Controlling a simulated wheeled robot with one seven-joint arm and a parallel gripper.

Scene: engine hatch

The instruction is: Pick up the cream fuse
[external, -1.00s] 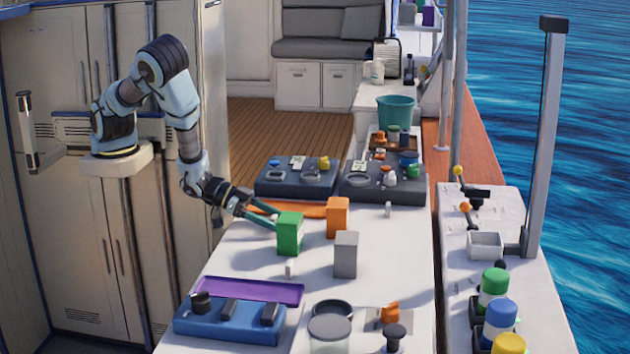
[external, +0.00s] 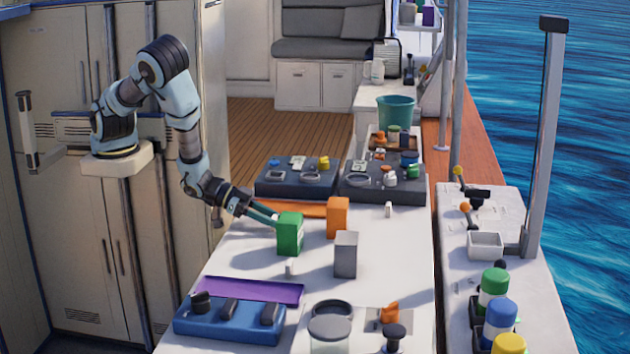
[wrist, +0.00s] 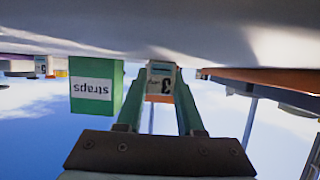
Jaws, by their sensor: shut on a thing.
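The cream fuse (wrist: 162,82) is a small pale block with a dark numeral on its face. It sits between the fingertips of my gripper (wrist: 160,94) in the wrist view, and the gripper is shut on it. In the external view my gripper (external: 268,216) reaches in low over the white worktop, at the left of the green box (external: 289,235). The fuse is hidden there, apparently behind that box. I cannot tell whether the fuse touches the worktop.
The green box, labelled straps (wrist: 95,87), stands close beside my gripper. An orange box (external: 338,217) and a grey box (external: 345,255) stand to the right. A purple tray (external: 250,291) and blue holder (external: 228,318) lie in front. Dark trays (external: 292,186) are behind.

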